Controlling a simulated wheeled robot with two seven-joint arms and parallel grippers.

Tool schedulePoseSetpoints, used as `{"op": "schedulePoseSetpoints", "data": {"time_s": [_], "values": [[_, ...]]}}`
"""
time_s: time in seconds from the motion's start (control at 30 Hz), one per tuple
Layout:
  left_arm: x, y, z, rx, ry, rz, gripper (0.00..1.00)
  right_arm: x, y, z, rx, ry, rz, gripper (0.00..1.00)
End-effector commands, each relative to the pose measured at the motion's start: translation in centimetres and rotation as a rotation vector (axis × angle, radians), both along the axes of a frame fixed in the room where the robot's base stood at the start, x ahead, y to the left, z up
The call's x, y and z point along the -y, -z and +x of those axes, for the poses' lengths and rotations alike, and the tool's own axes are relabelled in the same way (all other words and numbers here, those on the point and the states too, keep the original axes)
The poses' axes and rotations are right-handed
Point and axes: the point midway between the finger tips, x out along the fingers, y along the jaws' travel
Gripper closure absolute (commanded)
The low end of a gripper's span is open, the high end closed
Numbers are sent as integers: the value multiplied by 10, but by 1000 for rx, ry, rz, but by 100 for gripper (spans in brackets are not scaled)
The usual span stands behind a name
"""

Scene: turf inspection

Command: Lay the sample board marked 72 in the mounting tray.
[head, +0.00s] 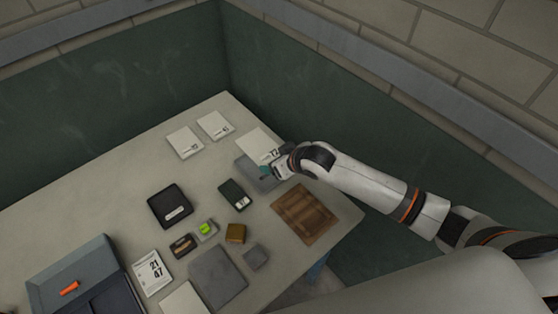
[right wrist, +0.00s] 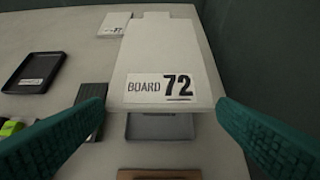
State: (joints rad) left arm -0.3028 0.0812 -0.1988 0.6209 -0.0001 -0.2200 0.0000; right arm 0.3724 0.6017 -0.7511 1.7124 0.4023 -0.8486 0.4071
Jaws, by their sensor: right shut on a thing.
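The sample board marked 72 (head: 259,144) is a pale flat panel with a label. In the right wrist view the board (right wrist: 165,52) reads "BOARD 72". My right gripper (head: 272,170) is shut on its near end, with a teal finger on each side in the wrist view. A black, shallow, empty tray (head: 170,206) with a white label lies on the table; it also shows in the wrist view (right wrist: 34,71). I cannot read its label. A grey tray (head: 252,173) lies partly hidden under the board and gripper. My left gripper is out of view.
Two pale boards (head: 200,133) lie at the back. A brown wooden tray (head: 304,213) is right of centre. A dark green box (head: 235,194), a yellow-green item (head: 206,229) and a brown block (head: 235,233) stand mid-table. A grey-blue bin (head: 70,270) is front left. Walls rise behind.

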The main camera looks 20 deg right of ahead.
Motion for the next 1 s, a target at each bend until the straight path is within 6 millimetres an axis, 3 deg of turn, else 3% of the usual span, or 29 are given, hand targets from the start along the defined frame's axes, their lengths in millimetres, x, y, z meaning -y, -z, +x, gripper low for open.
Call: {"op": "schedulePoseSetpoints", "data": {"time_s": [0.5, 0.8, 1.0], "values": [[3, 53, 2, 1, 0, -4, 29, 0, 49, 0, 2, -1, -1, 43], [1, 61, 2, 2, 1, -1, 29, 0, 73, 0, 0, 0, 2, 43], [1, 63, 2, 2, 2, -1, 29, -1, 79, 1, 3, 0, 1, 43]]}}
